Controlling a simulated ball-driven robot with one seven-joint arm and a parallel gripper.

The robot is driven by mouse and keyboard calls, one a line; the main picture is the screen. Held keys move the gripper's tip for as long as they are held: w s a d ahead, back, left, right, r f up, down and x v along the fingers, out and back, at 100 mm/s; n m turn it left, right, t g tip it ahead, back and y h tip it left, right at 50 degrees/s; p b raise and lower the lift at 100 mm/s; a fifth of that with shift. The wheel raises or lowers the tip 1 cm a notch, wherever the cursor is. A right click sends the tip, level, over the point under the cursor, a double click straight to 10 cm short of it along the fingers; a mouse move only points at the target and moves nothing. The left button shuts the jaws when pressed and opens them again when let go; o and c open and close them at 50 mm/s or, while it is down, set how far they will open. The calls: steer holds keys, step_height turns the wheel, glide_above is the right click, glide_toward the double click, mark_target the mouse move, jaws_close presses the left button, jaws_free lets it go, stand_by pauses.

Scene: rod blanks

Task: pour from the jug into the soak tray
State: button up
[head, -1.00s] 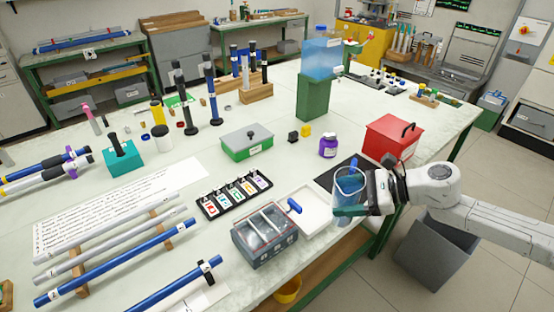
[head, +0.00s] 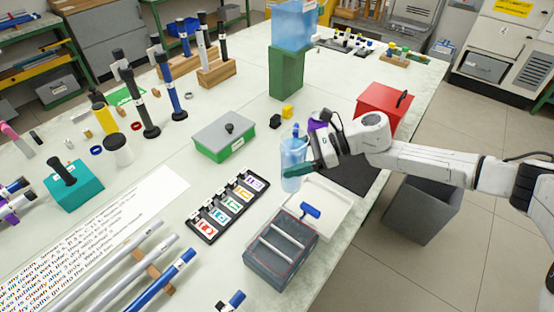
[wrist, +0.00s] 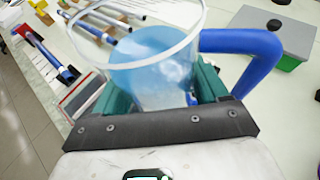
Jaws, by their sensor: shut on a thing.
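The clear jug (head: 293,155) holds blue liquid and looks upright; its blue handle (wrist: 250,55) shows in the wrist view. My gripper (head: 298,172) is shut around the jug's body, with a green finger on each side in the wrist view (wrist: 160,92). In the head view the jug appears just beyond the left back corner of a white shallow tray (head: 338,232) with a blue-handled tool (head: 311,211) in it. Beside it is a dark grey tray (head: 262,273) with two pale bars across it. I cannot tell which is the soak tray.
A rack of coloured labelled cards (head: 203,226) lies left of the trays. A green box with a grey lid (head: 223,138) stands behind it. A purple bottle (head: 317,121) is close behind my gripper. A red box (head: 383,103) and dark mat (head: 357,175) lie right.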

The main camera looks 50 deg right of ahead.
steer(key=f, duration=0.2)
steer(key=shift+w+f, duration=0.4)
steer(key=shift+s+a+r+n+t+h+p, duration=0.1)
steer(key=shift+s+a+n+t+h+p, duration=0.4)
steer(key=shift+a+n+h+p, duration=0.45)
steer(key=shift+s+a+f+n, duration=0.2)
steer(key=shift+s+f+n, duration=0.05)
steer(key=shift+f, duration=0.1)
steer(key=shift+s+a+f+n+h+b, duration=0.1)
steer(key=shift+s+a+n+h+b, duration=0.25)
steer(key=shift+a+n+b, duration=0.15)
steer(key=shift+w+d+n+t+h+b, duration=0.25)
steer(key=shift+n+t+h+b, duration=0.2)
steer(key=shift+n+b, duration=0.35)
stand_by(1.0)
steer(key=shift+w+d+f+n+t+h+b, duration=0.15)
steer(key=shift+n+t+h+b, duration=0.3)
steer(key=shift+b, duration=0.8)
stand_by(2.5)
